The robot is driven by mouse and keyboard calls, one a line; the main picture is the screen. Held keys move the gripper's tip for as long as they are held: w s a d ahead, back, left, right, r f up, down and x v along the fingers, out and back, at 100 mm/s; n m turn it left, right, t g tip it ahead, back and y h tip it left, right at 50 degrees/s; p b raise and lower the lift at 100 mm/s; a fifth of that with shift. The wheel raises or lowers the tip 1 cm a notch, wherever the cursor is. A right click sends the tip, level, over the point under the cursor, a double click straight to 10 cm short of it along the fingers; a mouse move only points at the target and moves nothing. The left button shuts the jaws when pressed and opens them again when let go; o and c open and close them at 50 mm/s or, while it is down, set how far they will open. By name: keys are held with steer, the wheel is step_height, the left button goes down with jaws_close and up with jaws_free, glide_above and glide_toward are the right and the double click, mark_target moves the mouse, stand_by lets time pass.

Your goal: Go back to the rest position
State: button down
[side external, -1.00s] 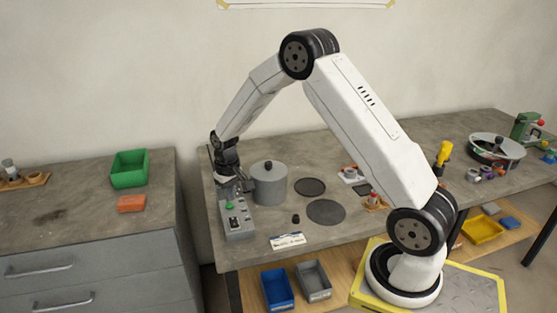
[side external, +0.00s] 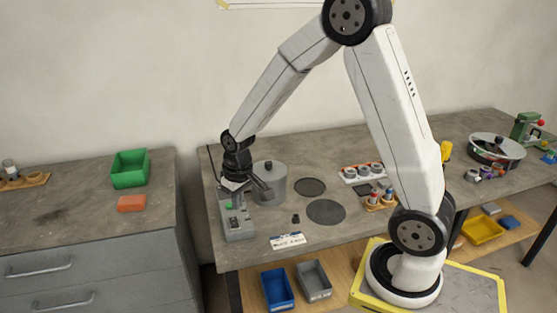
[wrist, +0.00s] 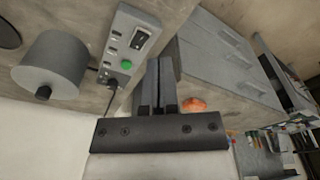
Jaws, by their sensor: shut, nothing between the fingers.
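My gripper (side external: 262,188) is above the left end of the workbench, next to the grey control box (side external: 237,222) with the green button. Its fingers are shut and empty. In the wrist view the two fingers (wrist: 158,88) lie side by side, and the control box (wrist: 130,45) with its switch and green button is beyond them. I cannot tell the exact gap between the fingers and the box. A grey lidded pot (side external: 271,183) stands just behind and right of the gripper, partly hidden by it; it also shows in the wrist view (wrist: 50,66).
Two dark discs (side external: 326,211) lie flat right of the pot. The air above the bench is free.

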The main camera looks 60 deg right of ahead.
steer(key=s+a+r+n+t, duration=0.1)
steer(key=s+a, duration=0.4)
steer(key=s, duration=0.6)
steer(key=shift+s+r+n, duration=0.3)
steer(key=shift+r, duration=0.25)
steer(key=shift+a, duration=0.1)
